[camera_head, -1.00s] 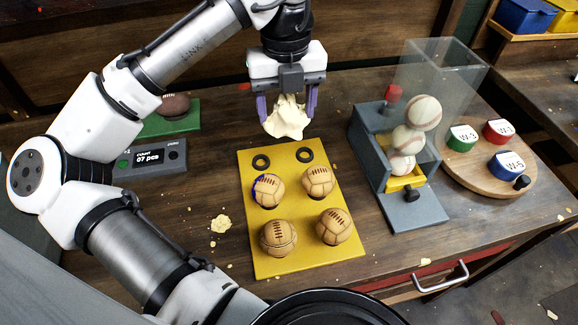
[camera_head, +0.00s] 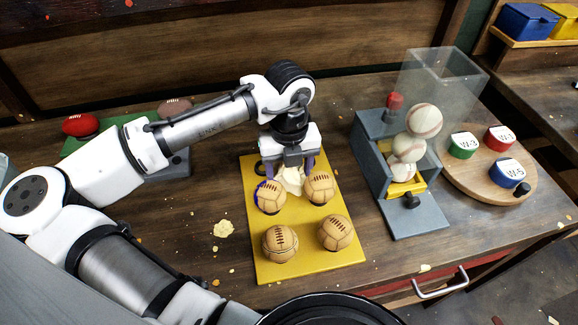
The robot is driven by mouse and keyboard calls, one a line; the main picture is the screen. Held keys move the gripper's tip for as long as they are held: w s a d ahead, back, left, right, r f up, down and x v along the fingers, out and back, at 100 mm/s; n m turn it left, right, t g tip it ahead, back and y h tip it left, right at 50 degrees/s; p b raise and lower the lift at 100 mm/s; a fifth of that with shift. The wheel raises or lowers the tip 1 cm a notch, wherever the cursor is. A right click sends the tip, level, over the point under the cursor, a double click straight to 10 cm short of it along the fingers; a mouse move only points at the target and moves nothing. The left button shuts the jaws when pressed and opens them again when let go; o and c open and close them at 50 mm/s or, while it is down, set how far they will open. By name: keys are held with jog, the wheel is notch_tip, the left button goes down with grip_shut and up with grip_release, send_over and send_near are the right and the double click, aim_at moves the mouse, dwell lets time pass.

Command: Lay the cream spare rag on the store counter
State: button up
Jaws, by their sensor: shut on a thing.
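The cream rag (camera_head: 291,180) is a crumpled cloth between the fingers of my gripper (camera_head: 289,172), which is shut on it. The gripper points down over the far part of the yellow board (camera_head: 305,255). The rag hangs just behind the two far tan balls, which partly hide it; I cannot tell whether it touches the board or the balls. The wooden counter (camera_head: 190,225) lies under the board. Whether this is the store counter is not marked in the picture.
Tan laced balls (camera_head: 279,243) sit on the board. A grey ball dispenser (camera_head: 375,165) and a round wooden tray (camera_head: 450,180) with labelled tins stand right. A red ball (camera_head: 80,126) is on a green stand at left. Crumbs (camera_head: 223,228) dot bare counter left of the board.

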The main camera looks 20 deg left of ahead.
jog(key=o, duration=1)
